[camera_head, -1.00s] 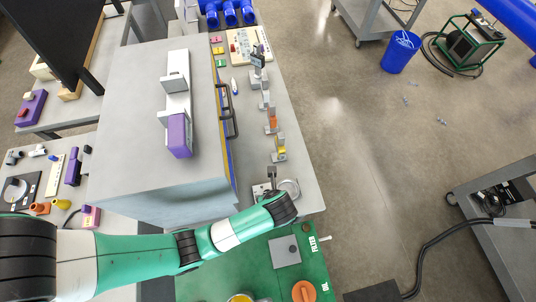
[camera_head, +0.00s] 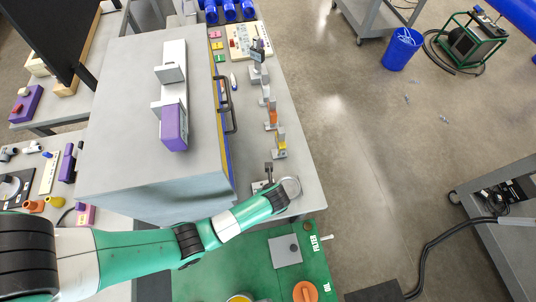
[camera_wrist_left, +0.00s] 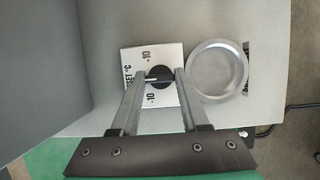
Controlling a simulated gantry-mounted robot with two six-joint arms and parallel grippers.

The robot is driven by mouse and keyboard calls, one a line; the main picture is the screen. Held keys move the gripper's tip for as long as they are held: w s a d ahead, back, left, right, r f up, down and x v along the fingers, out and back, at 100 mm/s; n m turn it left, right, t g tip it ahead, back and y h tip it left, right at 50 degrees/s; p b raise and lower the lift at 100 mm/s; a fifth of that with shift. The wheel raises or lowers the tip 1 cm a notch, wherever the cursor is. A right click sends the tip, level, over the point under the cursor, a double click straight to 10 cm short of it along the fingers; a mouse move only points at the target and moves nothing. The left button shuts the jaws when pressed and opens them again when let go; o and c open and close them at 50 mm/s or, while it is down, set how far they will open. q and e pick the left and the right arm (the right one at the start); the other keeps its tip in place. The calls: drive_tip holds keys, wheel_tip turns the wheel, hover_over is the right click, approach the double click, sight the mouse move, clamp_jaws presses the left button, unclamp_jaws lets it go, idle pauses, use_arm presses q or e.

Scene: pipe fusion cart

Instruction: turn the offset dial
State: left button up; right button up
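The offset dial is a dark round knob (camera_wrist_left: 159,77) on a white plate (camera_wrist_left: 134,61) marked +10, -10 and °C, seen in the left wrist view. My left gripper (camera_wrist_left: 160,73) is over the plate with its two fingers apart, one on each side of the knob. I cannot tell whether either fingertip touches it. In the head view the plate (camera_head: 258,187) shows only in part beside my left wrist, which hides the knob. My right gripper is in neither view.
A round metal dish (camera_wrist_left: 218,70) sits right beside the dial plate. The large grey cabinet (camera_head: 130,130) with a handle (camera_head: 229,105) stands to the left. Several small stands, including an orange one (camera_head: 271,117), line the bench edge. A green panel (camera_head: 265,250) lies in front.

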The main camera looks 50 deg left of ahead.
use_arm(q)
clamp_jaws()
drive_tip(key=shift+n, duration=0.3)
drive_tip(key=shift+w+n+g, duration=0.1)
drive_tip(key=shift+n+g, duration=0.3)
drive_tip(key=shift+n, duration=0.5)
drive_tip(key=n+g, duration=0.1)
drive_tip(key=n, duration=0.1)
drive_tip(key=shift+w+n, duration=0.1)
drive_tip(key=shift+n, duration=0.3)
drive_tip(key=n+g+b, duration=0.1)
drive_tip(key=n, duration=0.2)
drive_tip(key=shift+w+n+g+b, duration=0.1)
drive_tip(key=shift+n+g+b, duration=0.65)
drive_tip(key=shift+n, duration=0.95)
